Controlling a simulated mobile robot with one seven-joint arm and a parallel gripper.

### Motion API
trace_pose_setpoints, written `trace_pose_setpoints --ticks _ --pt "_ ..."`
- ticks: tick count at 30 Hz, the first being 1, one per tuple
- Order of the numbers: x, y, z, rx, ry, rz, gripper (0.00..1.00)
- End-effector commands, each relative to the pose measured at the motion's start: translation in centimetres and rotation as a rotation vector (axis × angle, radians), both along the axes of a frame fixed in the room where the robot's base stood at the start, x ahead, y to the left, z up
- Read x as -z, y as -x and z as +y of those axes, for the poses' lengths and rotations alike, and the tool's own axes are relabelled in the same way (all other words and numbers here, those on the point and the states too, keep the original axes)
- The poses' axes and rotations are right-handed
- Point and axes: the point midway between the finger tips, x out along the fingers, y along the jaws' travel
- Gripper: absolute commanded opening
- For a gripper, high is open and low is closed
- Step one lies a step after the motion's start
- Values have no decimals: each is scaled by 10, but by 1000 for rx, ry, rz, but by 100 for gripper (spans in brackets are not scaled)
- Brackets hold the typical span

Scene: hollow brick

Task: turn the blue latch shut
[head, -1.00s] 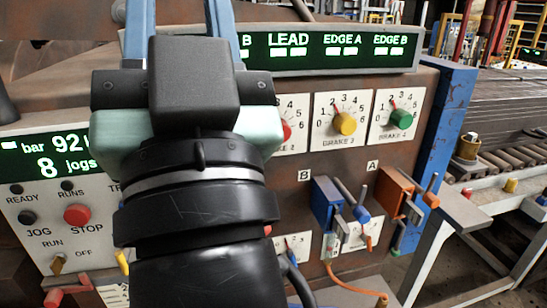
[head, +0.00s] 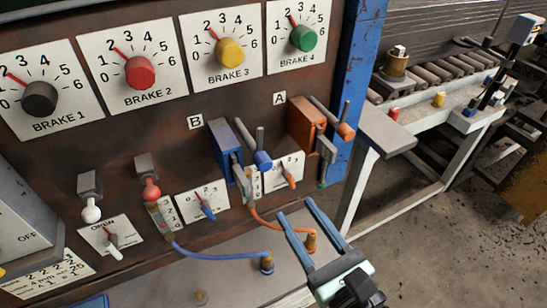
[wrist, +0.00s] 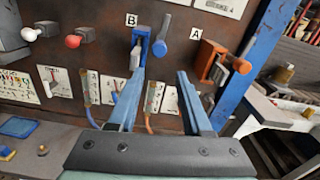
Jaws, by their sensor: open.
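The blue latch (head: 226,143) is mounted on the brown panel beside the letter B. It has a blue cylindrical knob (head: 263,160), a grey pin and a grey hanging arm (head: 242,182). In the wrist view the blue latch (wrist: 144,42) is just beyond and above my fingertips, left of centre. My gripper (head: 297,211) is open and empty, below and to the right of the blue latch in the head view, not touching it. Its two blue fingers also show in the wrist view (wrist: 161,74), pointing at the panel.
An orange latch (head: 304,126) beside the letter A is close on the right. Blue and orange cables (head: 225,254) run below to plugs on a grey ledge (head: 205,275). Brake dials are above. White and red levers (head: 150,188) are left. A blue post (head: 357,90) stands right.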

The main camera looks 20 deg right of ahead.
Motion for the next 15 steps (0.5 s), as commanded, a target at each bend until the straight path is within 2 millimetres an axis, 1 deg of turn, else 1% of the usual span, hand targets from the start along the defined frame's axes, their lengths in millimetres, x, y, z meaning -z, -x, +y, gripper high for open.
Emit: trace_pose_setpoints --ticks 5,12,15 --pt "-4 -24 1 -3 1 -3 49" --pt "-5 -75 3 -3 3 -3 49" --pt "-4 -94 4 -3 4 -2 49"
